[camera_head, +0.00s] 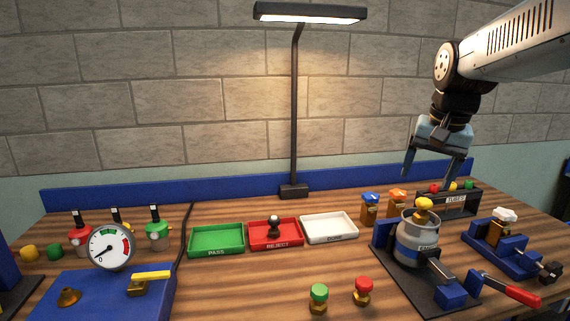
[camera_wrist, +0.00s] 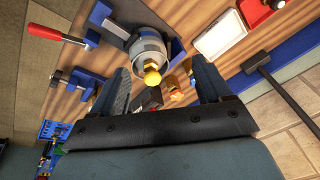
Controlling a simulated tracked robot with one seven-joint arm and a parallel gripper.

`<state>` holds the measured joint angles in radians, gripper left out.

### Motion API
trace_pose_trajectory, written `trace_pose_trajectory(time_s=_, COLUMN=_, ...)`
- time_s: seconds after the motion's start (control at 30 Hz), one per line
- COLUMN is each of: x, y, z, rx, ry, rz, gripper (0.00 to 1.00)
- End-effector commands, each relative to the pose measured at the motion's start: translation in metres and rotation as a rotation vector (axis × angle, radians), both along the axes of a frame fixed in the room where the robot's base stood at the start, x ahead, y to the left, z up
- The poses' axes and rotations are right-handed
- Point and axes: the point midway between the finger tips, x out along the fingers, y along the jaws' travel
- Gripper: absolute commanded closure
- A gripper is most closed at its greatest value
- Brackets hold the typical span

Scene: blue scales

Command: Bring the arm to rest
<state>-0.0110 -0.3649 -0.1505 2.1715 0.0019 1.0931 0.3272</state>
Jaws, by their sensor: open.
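My gripper (camera_head: 430,165) hangs in the air at the upper right of the head view, above the back right of the bench. Its two fingers are spread apart with nothing between them. In the wrist view my gripper (camera_wrist: 162,90) also shows open fingers. Beyond them is a grey canister (camera_wrist: 150,48) with a yellow knob, some way below the fingertips. In the head view the canister (camera_head: 408,247) stands upright in a blue clamp fixture (camera_head: 450,292) with a red handle. My arm reaches in from the upper right.
A lamp (camera_head: 295,110) stands at the back middle. Green (camera_head: 215,253), red (camera_head: 262,245) and white (camera_head: 328,240) trays line the bench; the red one holds a dark knobbed item. A gauge (camera_head: 109,246) is at left. A tube rack (camera_head: 458,205) stands below my gripper. The air around my gripper looks clear.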

Motion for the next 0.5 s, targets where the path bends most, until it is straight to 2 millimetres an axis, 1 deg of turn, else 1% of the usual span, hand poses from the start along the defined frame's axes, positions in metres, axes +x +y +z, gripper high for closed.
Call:
trace_pose_trajectory(time_s=0.03, x=-0.013, y=0.006, z=-0.001, rx=-0.009, ry=-0.025, rz=0.037, gripper=0.22)
trace_pose_trajectory(time_s=0.17, x=-0.042, y=0.022, z=-0.007, rx=-0.044, ry=-0.087, rz=0.144, gripper=0.22)
trace_pose_trajectory(time_s=0.3, x=-0.072, y=0.037, z=-0.017, rx=-0.091, ry=-0.149, rz=0.253, gripper=0.22)
trace_pose_trajectory(time_s=0.4, x=-0.090, y=0.045, z=-0.026, rx=-0.125, ry=-0.189, rz=0.321, gripper=0.22)
trace_pose_trajectory(time_s=0.5, x=-0.104, y=0.051, z=-0.033, rx=-0.156, ry=-0.219, rz=0.374, gripper=0.22)
